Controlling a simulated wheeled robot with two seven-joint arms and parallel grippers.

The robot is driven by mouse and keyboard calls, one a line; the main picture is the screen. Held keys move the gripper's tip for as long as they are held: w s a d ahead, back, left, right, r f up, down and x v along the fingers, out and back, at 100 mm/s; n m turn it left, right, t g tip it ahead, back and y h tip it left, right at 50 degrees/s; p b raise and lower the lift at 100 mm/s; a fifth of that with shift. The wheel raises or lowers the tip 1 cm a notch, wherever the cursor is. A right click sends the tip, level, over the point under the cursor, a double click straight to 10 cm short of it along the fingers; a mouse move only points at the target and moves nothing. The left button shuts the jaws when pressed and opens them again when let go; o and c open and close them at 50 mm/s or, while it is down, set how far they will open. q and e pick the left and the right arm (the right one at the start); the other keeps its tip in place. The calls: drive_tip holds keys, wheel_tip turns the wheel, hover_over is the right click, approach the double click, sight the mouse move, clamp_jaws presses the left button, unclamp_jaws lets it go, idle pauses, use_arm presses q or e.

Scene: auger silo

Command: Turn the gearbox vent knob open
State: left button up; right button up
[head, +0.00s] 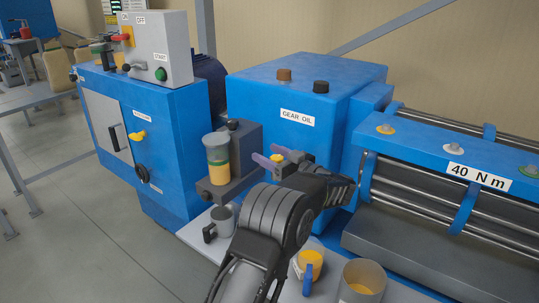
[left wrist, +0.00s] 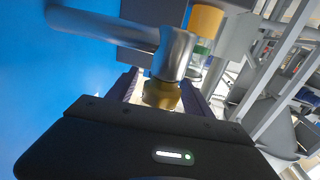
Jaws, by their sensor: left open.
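The blue gearbox (head: 292,95) is labelled "GEAR OIL". A small brass-yellow knob (head: 277,157) sits at its near left side. In the left wrist view the brass knob (left wrist: 161,94) is at the end of a grey elbow pipe (left wrist: 172,52) coming from the blue wall. No label for this knob is readable. My left gripper (head: 271,155) is open, with its purple fingers on either side of the knob. Whether the fingers touch it is unclear, and the gripper body hides the knob's lower part. My right gripper is not in view.
A brown cap (head: 284,74) and a black cap (head: 320,87) stand on the gearbox top. A clear oil cup (head: 217,158) is left of my gripper. A grey mug (head: 223,218) and cups with yellow contents (head: 362,280) stand below. The "40 N m" rail (head: 470,172) lies right.

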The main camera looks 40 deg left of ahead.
use_arm(q)
drive_tip(key=shift+d, duration=0.1)
drive_tip(key=d, duration=0.7)
drive_tip(key=shift+s+d+b, duration=0.3)
drive_tip(key=shift+s, duration=0.15)
